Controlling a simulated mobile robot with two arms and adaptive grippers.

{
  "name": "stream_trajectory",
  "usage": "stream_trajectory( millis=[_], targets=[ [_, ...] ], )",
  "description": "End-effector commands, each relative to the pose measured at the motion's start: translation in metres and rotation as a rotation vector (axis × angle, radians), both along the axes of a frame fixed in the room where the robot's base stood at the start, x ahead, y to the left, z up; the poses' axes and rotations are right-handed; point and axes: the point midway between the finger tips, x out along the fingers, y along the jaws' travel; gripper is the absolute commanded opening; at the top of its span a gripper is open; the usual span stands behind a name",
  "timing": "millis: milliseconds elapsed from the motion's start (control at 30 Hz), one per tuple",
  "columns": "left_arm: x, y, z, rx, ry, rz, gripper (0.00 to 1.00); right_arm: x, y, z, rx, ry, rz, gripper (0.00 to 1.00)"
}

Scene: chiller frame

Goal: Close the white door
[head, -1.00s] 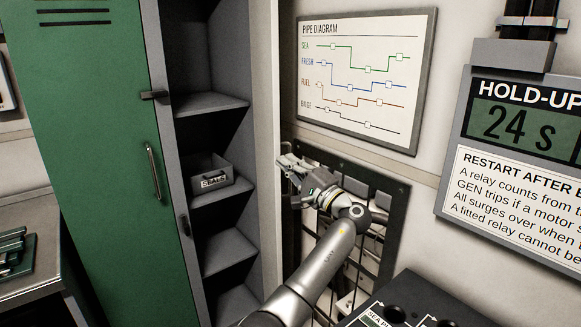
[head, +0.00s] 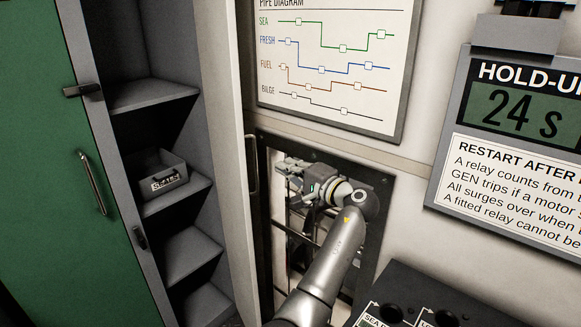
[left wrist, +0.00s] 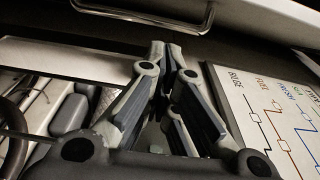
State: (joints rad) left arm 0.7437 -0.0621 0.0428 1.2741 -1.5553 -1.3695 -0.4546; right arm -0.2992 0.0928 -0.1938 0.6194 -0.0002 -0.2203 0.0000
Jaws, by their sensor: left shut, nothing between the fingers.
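The white door (head: 226,150) stands swung open, seen almost edge-on at the left of a dark-framed opening. Its dark bar handle (head: 251,165) shows on the side facing the opening. My left gripper (head: 280,166) is in front of the opening, just right of the handle, with a small gap in the picture. Its fingers are shut and empty. In the left wrist view the closed fingertips (left wrist: 166,48) point toward a pale panel with a bar handle (left wrist: 165,16), apparently the door; whether they touch cannot be told. My right gripper is out of view.
The dark frame (head: 378,230) surrounds an opening with pipes or bars inside. A green locker door (head: 40,150) stands open at left, beside shelves holding a small grey bin (head: 160,176). A pipe diagram (head: 330,65) hangs above the opening. A dark console (head: 415,300) stands at lower right.

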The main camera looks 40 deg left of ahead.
Motion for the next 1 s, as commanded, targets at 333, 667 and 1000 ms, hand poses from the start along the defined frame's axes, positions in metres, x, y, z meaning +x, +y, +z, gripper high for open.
stream_trajectory(
  millis=[333,667,1000],
  targets=[
    [-0.002,0.060,0.003,0.000,0.001,0.000,0.00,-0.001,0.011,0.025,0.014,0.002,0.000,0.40],
    [-0.025,0.070,0.001,0.001,-0.001,0.000,0.00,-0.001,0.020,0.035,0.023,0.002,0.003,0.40],
    [-0.026,0.070,0.000,0.001,0.000,0.000,0.00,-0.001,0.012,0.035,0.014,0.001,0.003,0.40]
  ],
)
